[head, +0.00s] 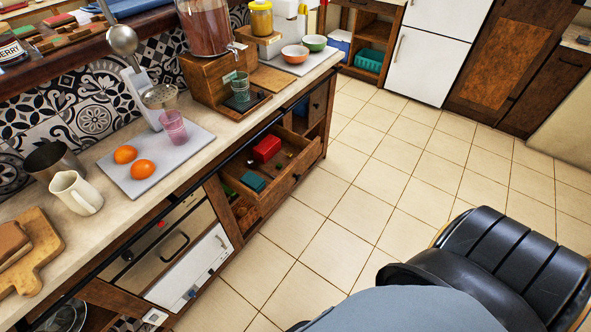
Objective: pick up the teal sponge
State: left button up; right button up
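A small teal block (253,181), which looks like the sponge, lies in the open drawer (283,187) under the counter, near the drawer's left end. A red box (266,149) lies farther back in the same drawer, apart from the teal block. A few small items lie near them, too small to make out. Neither my left nor my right gripper is in view.
The drawer sticks out from the counter (230,128) over the tiled floor (345,170). The counter holds a grey tray (190,143) with oranges, a white pitcher (75,193) and a drink dispenser (205,25). The floor beside the drawer is clear.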

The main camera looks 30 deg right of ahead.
aim_at(254, 183)
jog(key=u, duration=1.4)
jog(key=z, duration=1.95)
jog(key=l+z, duration=0.35)
jog(key=l, duration=1.2)
jog(key=k, duration=0.05)
